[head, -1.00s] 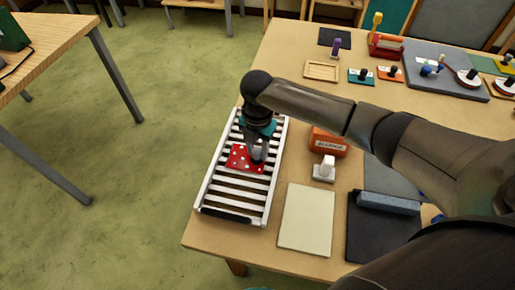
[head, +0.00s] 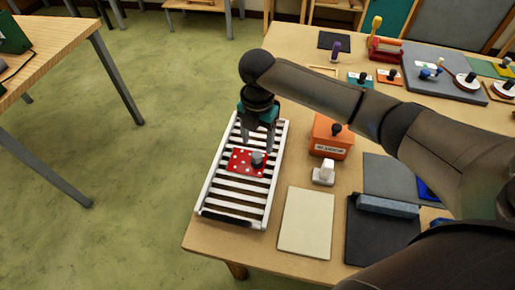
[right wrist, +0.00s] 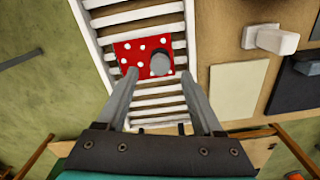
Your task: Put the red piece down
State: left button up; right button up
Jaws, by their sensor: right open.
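The red piece (head: 243,162) is a flat red square with white dots and a grey knob. It lies on the white slatted rack (head: 234,201) at the table's left edge. In the right wrist view the red piece (right wrist: 131,56) rests across the slats of the rack (right wrist: 181,120). My right gripper (head: 258,146) is open and empty, just behind and above the piece in the head view. In the right wrist view its fingertips (right wrist: 160,72) are spread apart, with the knob between their lines. My left gripper is not in view.
An orange box (head: 331,138), a white-handled block (head: 324,171) and a cream sheet (head: 306,222) lie right of the rack. A dark mat (head: 380,236) bears a grey-blue bar (head: 388,205). Green floor lies left of the table.

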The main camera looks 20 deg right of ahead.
aim_at(257, 153)
notch_tip(257, 153, up, 6)
jog(key=shift+r, duration=0.2)
